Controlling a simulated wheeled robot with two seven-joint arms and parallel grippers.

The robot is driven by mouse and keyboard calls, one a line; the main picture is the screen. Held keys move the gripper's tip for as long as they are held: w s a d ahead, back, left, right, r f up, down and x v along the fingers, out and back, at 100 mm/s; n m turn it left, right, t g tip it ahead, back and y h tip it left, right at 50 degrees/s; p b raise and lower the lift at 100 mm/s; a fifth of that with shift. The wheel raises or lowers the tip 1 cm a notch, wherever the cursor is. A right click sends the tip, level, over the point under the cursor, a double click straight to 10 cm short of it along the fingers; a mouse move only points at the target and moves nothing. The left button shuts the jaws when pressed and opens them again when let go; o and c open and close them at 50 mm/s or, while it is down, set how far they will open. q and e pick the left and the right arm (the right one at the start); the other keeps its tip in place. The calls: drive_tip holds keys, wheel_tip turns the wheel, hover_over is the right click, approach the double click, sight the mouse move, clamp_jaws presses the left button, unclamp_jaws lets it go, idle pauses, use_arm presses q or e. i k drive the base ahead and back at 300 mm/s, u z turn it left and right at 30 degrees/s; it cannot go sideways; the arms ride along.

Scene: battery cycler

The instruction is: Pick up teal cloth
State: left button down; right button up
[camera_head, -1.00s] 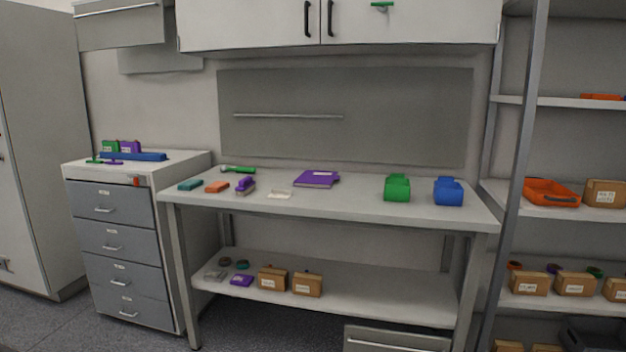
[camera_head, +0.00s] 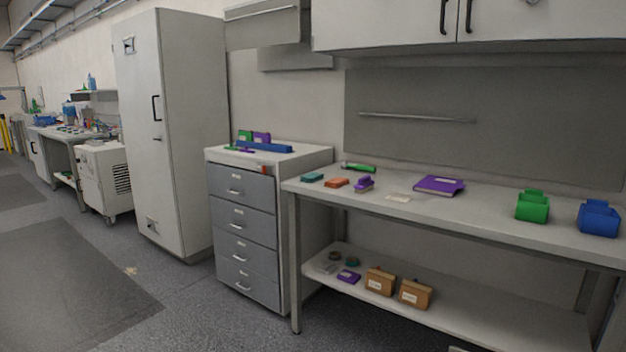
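A small teal folded piece, which looks like the teal cloth (camera_head: 312,177), lies flat near the left end of the workbench top (camera_head: 470,213). An orange piece (camera_head: 336,183) of similar shape lies just right of it. A small dark teal item (camera_head: 352,261) is on the bench's lower shelf, too small to identify. Neither of my grippers is in view.
Open floor (camera_head: 185,300) lies at left.

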sight(312, 177)
drive_tip(key=u, duration=0.2)
drive_tip(key=i, duration=0.35)
drive_tip(key=u, duration=0.2)
